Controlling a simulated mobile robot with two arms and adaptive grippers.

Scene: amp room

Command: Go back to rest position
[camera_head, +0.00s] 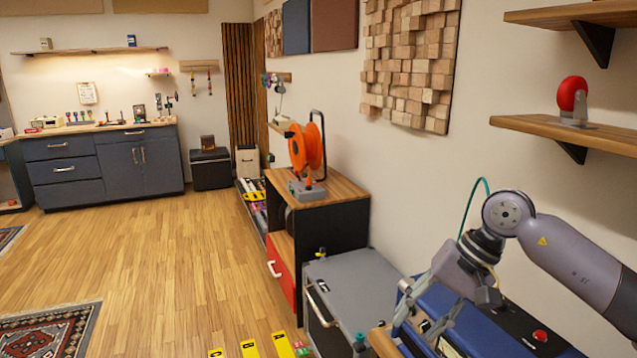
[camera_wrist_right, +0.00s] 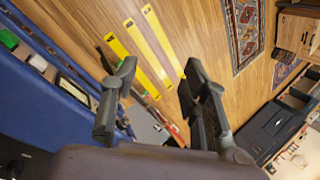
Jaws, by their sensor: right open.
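My right gripper (camera_head: 424,318) hangs at the lower right of the head view, fingers pointing down, over the blue box-like unit with a red button. In the right wrist view the right gripper (camera_wrist_right: 156,88) has its two dark fingers spread apart with nothing between them. The wood floor and yellow strips show beyond the fingers. My left gripper is in neither view.
The blue unit (camera_head: 480,322) is close below my right arm. A grey cabinet (camera_head: 355,285) and an orange cable reel (camera_head: 306,147) on a wood-topped stand are farther along the wall. Shelves (camera_head: 570,132) are above the arm. Open floor (camera_head: 170,240) lies left.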

